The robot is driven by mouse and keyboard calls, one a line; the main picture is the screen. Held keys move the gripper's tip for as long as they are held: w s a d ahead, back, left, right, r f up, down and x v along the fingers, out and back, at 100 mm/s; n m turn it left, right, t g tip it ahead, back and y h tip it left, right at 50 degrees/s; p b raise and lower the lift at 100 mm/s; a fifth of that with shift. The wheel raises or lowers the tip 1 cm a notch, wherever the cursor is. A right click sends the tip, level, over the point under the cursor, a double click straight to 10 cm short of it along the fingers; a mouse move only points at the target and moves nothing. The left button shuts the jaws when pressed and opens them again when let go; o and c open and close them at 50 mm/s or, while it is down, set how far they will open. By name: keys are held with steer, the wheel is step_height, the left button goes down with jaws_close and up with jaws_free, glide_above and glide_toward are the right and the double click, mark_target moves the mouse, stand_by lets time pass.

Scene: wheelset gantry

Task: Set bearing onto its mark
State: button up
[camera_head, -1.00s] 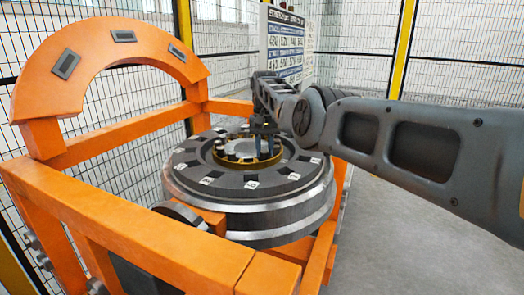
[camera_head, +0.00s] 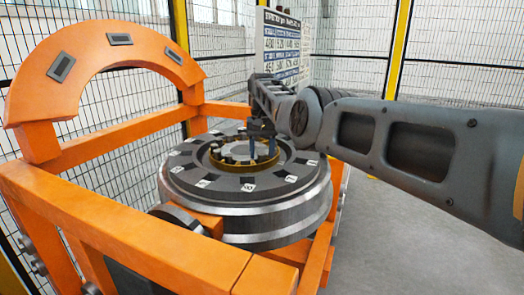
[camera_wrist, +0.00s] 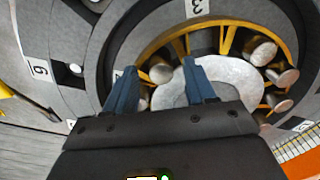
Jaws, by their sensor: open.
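The bearing (camera_head: 238,164), a brass-coloured ring with metal rollers, sits at the centre of a large grey round wheel disc (camera_head: 195,182) with white number labels. In the wrist view the bearing's yellow cage (camera_wrist: 228,38) and several rollers show around a pale central hub (camera_wrist: 225,75). My gripper (camera_head: 264,153) is over the bearing's right part, fingers pointing down. In the wrist view my gripper (camera_wrist: 160,68) has its two blue fingers apart, with nothing clearly held between them. The gripper body hides the bearing's near part there. I cannot tell whether the fingertips touch it.
An orange frame (camera_head: 150,235) surrounds the disc, with a tall orange arch (camera_head: 95,50) at the left. A sign board (camera_head: 282,45) stands behind my arm. Mesh fencing encloses the area. Grey floor (camera_head: 390,245) is clear at the right.

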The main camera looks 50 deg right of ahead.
step_height(320, 180, up, 8)
steer(key=shift+f+b, duration=0.15)
steer(key=shift+b, duration=0.2)
stand_by(0.7)
